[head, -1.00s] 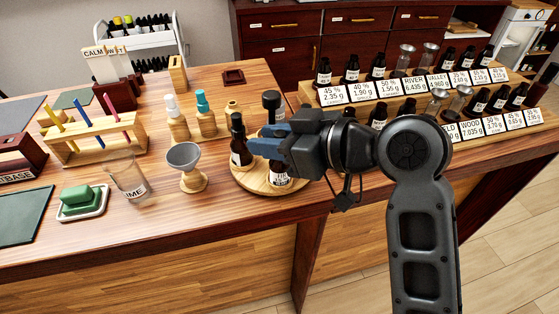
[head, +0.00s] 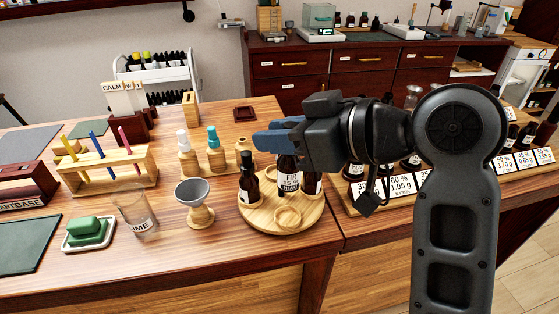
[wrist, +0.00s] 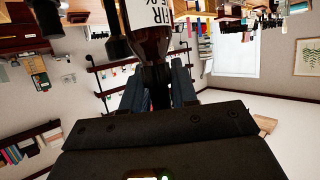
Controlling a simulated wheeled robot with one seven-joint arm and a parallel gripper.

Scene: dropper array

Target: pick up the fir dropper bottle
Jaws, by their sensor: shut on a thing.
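The fir dropper bottle (head: 288,178) is dark brown with a white label reading FIR. It is upright above a round wooden tray (head: 262,223), with an empty wooden ring (head: 288,217) in view below it. My gripper (head: 278,138) is shut on the bottle's upper part from the right. In the wrist view, the bottle's label (wrist: 147,14) is at the top edge and its dark neck runs down between the fingers of my gripper (wrist: 156,82). My fingers hide the bottle's top in the head view.
Two other dark bottles stand on the tray, at left (head: 249,187) and right (head: 312,182) of the fir bottle. A grey funnel on a wooden stand (head: 196,204) is left of the tray. A stepped rack with price cards (head: 402,186) is at right, behind my arm.

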